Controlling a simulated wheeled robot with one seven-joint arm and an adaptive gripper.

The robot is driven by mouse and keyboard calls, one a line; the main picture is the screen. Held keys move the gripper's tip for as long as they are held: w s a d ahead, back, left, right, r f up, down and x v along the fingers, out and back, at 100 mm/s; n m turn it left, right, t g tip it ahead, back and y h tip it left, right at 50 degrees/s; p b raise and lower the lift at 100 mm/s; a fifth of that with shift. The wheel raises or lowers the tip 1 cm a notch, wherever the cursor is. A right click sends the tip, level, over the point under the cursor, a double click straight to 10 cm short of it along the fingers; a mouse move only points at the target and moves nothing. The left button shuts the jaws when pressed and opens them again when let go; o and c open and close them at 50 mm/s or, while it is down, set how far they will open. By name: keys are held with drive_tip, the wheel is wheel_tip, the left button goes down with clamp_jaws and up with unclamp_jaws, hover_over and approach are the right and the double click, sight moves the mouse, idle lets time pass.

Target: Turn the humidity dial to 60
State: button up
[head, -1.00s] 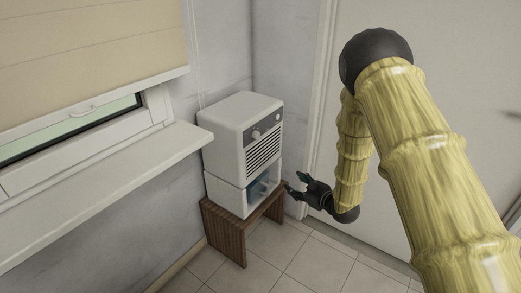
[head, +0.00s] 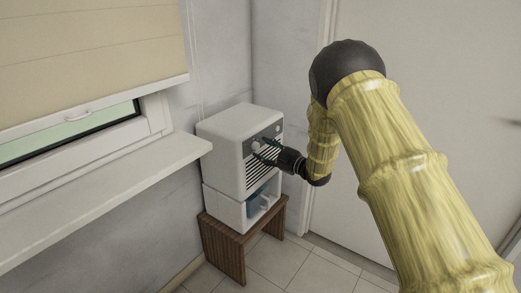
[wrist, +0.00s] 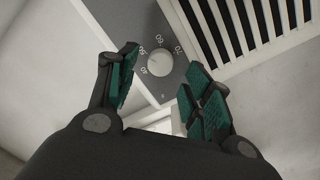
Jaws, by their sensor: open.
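The white dehumidifier-like unit (head: 222,150) stands in the corner with a grey control panel (head: 268,133) on its front. In the wrist view the round white humidity dial (wrist: 160,62) sits on the grey panel, ringed by 40, 50, 60 and 70. I cannot tell which number it points to. My gripper (head: 260,150) is at the front of the unit, by the panel. In the wrist view my gripper (wrist: 159,76) is open, with green-padded fingers to the left and right of the dial. I see no clear contact with it.
Black vent slots (wrist: 255,25) lie beside the panel. The unit rests on a small wooden stand (head: 228,248), with a blue container (head: 257,195) in its lower opening. A window sill (head: 110,200) is close on the left. A pale door (head: 400,130) is behind my arm.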

sight(256, 146)
drive_tip(key=shift+x, duration=1.2)
drive_tip(key=c, duration=1)
drive_tip(key=shift+c, duration=0.2)
